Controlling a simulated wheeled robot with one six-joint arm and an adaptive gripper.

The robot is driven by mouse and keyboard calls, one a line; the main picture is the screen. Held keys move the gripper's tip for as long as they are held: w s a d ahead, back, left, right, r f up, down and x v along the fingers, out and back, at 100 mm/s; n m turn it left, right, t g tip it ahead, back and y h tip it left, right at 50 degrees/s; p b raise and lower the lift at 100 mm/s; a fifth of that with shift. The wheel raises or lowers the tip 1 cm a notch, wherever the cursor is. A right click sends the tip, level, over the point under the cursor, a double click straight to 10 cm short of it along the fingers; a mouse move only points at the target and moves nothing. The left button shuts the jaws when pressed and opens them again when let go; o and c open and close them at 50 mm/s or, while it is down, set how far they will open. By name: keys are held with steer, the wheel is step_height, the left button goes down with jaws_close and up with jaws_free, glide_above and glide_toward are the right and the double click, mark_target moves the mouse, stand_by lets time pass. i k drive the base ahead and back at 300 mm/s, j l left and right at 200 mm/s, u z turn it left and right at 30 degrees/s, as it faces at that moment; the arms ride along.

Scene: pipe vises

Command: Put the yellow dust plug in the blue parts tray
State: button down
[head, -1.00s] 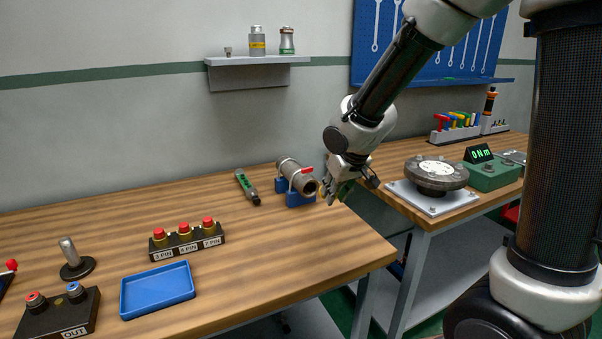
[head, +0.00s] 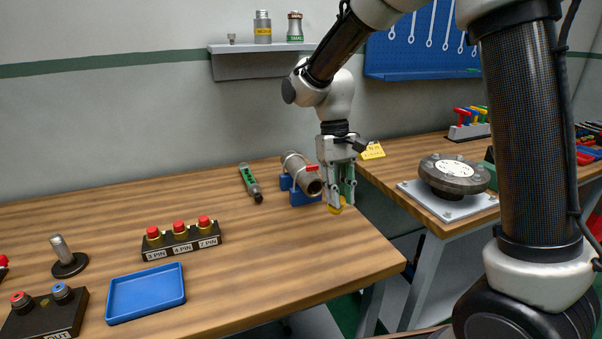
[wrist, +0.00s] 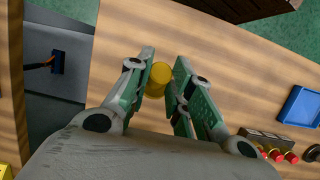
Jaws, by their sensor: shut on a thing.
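The yellow dust plug (wrist: 161,76) is between the green-padded fingers of my gripper (wrist: 162,82) in the wrist view. In the head view my gripper (head: 341,203) points down, shut on the plug (head: 334,210), just right of the pipe's open end and low over the table's right end. I cannot tell whether the plug touches the wood. The blue parts tray (head: 146,311) lies empty at the table's front left, well away from my gripper. Its edge also shows at the right of the wrist view (wrist: 300,108).
A grey pipe with a red lever (head: 300,172) sits in a blue vise (head: 301,197). A green tool (head: 250,183) lies left of it. A block with red-capped fittings (head: 181,239) stands behind the tray. The table's middle is clear. A second bench stands right, across a gap.

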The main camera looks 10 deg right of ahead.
mark_target(148, 292)
steer(key=k+j, duration=0.1)
steer(key=j, duration=0.3)
steer(key=k+j, duration=0.1)
steer(key=j, duration=0.25)
steer(key=k+j, duration=0.1)
steer(key=j, duration=0.3)
steer(key=k+j, duration=0.1)
steer(key=j, duration=0.3)
